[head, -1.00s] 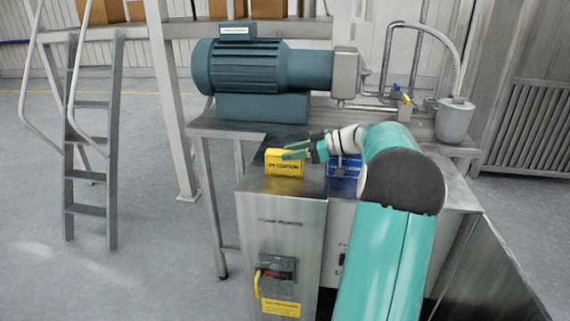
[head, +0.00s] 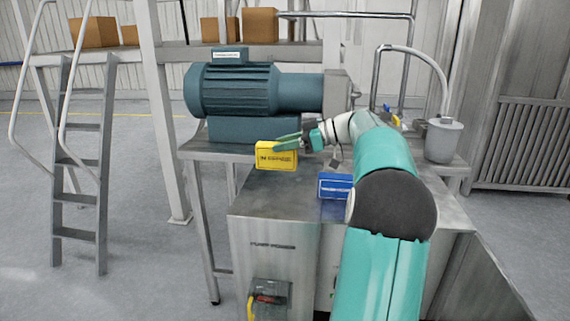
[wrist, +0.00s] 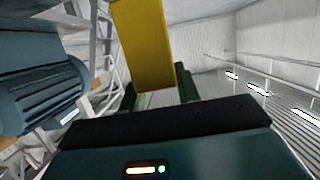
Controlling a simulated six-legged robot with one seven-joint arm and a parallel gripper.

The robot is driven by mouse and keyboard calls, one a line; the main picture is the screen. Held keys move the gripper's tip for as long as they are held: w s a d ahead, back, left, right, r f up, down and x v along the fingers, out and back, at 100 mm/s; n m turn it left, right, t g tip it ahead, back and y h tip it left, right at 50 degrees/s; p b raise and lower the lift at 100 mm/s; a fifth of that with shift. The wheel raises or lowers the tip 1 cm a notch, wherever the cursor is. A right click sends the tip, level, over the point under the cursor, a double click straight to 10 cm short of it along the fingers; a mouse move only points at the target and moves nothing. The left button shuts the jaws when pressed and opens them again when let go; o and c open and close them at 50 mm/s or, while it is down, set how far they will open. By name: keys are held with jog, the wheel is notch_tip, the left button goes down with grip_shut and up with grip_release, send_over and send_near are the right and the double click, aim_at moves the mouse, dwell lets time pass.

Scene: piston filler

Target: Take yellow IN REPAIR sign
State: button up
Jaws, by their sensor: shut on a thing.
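The yellow IN REPAIR sign (head: 276,156) is a small block with dark lettering. My gripper (head: 288,143) is shut on it, with the green fingers across its upper right part in the head view. The sign appears raised above the steel cabinet top (head: 270,195), apart from it. In the wrist view the yellow sign (wrist: 143,45) stands out beyond the gripper fingers (wrist: 160,97), its lettering not readable there.
A blue sign (head: 334,186) stands on the cabinet top, right of the yellow one and close to my arm. A large teal motor (head: 260,90) sits behind. A grey pot (head: 443,140) stands at right, a ladder (head: 80,165) at left. The cabinet top's front left is clear.

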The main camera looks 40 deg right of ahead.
notch_tip(320, 180, up, 19)
jog(key=shift+f, duration=0.15)
